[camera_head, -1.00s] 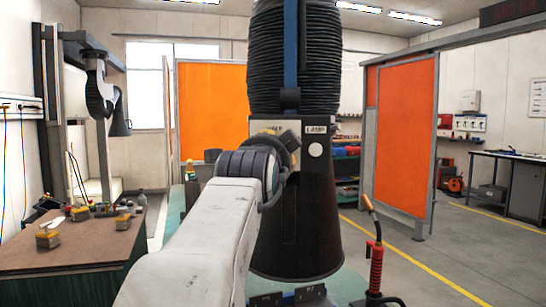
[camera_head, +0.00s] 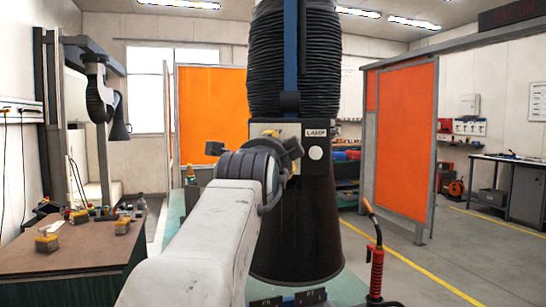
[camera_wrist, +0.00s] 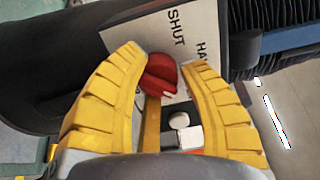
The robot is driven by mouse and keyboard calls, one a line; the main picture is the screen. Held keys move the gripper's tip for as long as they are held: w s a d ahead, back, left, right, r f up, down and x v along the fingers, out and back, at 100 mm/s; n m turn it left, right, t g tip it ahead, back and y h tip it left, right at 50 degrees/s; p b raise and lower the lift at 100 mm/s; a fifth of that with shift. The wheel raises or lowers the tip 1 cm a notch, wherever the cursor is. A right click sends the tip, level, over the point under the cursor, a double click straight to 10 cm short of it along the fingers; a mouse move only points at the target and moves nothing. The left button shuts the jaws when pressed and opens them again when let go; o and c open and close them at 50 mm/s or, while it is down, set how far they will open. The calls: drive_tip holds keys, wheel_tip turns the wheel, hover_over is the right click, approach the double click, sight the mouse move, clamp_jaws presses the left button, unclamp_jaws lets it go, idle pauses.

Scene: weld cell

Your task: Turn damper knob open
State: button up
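The red damper knob (camera_wrist: 161,75) shows in the wrist view on a pale label plate (camera_wrist: 140,35). The plate carries the word SHUT and a second word cut off to "HA". My gripper (camera_wrist: 163,62) has its two yellow fingers on either side of the knob, with the tips at its edges. Whether the tips press on it I cannot tell. A white round button (camera_wrist: 179,120) shows between the fingers. In the head view, my gripper (camera_head: 272,140) is at the dark hood housing (camera_head: 295,215), and my arm hides the knob there.
A LAMP label with a white button (camera_head: 315,153) is on the housing. A red torch (camera_head: 375,265) stands at lower right. A brown-topped bench (camera_head: 75,255) with small parts is at left. Orange screens (camera_head: 405,135) stand behind.

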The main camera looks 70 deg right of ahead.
drive_tip(key=o, duration=0.5)
drive_tip(key=shift+f, duration=0.1)
drive_tip(key=shift+a, duration=0.1)
drive_tip(key=a, duration=0.4)
drive_tip(key=s+a, duration=0.1)
drive_tip(key=a, duration=0.2)
drive_tip(key=s+a, duration=0.1)
drive_tip(key=a, duration=0.3)
drive_tip(key=shift+s+a, duration=0.15)
drive_tip(key=shift+a, duration=0.15)
drive_tip(key=shift+f, duration=0.1)
